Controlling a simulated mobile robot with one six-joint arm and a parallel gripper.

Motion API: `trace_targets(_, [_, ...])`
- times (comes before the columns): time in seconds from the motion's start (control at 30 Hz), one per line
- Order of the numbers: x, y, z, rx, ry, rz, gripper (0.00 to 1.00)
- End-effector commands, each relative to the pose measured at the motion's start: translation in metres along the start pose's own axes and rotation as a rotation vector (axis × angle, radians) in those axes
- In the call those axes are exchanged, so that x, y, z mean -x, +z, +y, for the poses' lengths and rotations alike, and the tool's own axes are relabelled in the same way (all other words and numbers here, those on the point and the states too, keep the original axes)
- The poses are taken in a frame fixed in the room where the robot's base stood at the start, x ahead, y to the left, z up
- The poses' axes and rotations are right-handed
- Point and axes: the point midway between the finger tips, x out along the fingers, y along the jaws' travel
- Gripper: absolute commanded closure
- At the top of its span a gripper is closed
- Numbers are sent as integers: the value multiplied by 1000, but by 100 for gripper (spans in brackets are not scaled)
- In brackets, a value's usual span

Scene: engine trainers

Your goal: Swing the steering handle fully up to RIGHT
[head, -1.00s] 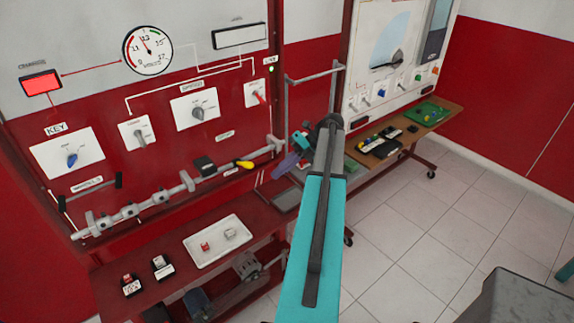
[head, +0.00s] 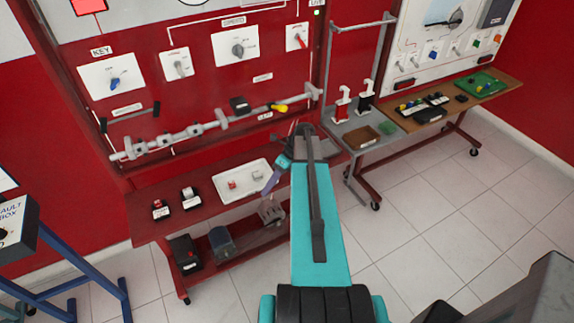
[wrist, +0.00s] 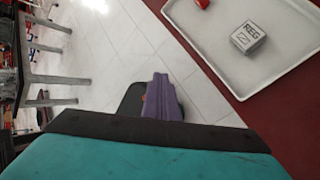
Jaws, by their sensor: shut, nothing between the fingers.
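A grey steering rod (head: 170,147) runs across the lower part of the red panel, slanting up to the right. A short handle with a yellow grip (head: 279,107) sticks out near its right end, beside a black block (head: 240,105). The grip lies roughly sideways, pointing right. I cannot read a RIGHT mark. My gripper (head: 269,182) has purple fingers, shut and empty, below the yellow grip and apart from it, near the right edge of the white tray. The fingers also show in the wrist view (wrist: 163,98), over floor tiles; the handle is not in that view.
The white tray (head: 222,195) with small blocks sits on the red bench (head: 145,228). A blue frame (head: 75,265) stands at left. Floor at right is free.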

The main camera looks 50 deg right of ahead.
Motion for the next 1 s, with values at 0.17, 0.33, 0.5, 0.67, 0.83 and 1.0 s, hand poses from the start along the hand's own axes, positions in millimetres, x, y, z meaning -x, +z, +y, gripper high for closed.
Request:
trace_targets(0.17, [-86,-11,15,278,20,121,100])
trace_targets(0.33, [-154,-28,30,550,56,230,100])
trace_targets(0.5, [-216,-52,46,830,115,337,100])
trace_targets(0.67, [-267,-79,62,1098,192,435,100])
trace_targets(0.83, [-313,-112,78,1386,302,533,100])
trace_targets(1.0, [-352,-148,93,1674,440,622,100])
